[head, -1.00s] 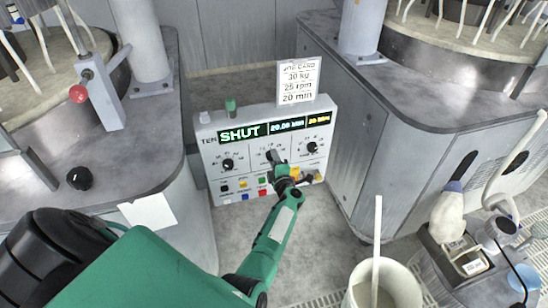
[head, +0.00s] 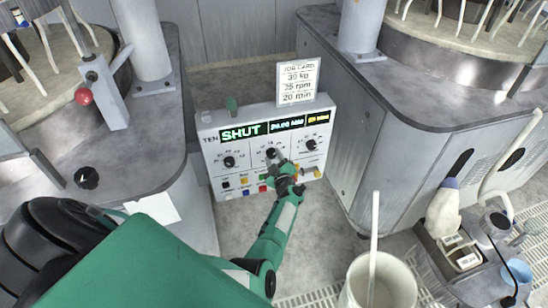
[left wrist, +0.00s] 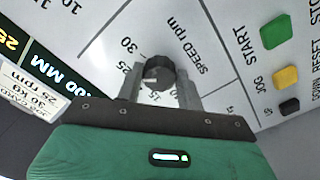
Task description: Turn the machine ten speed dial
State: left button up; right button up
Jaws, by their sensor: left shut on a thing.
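The speed dial (head: 271,152) is the middle one; in the left wrist view the dark round speed dial (left wrist: 158,71) sits beside the words SPEED rpm. A pale mark shows on its lower left side; its exact setting is hard to read. My left gripper (head: 276,163) reaches the panel from below. In the left wrist view its two fingers (left wrist: 159,80) are shut on the dial's sides. My right gripper is not in view.
A job card (head: 298,82) reading 30 kg, 25 rpm, 20 min stands above the panel. Coloured buttons (left wrist: 286,77) lie beside the dials. Grey machine housings flank the panel. A white bucket (head: 378,283) with a rod stands at front right.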

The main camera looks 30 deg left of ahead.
pick_arm(q)
jog(key=shift+d+f+m, duration=0.1)
jog(key=shift+m, duration=0.2)
jog(key=o, duration=1)
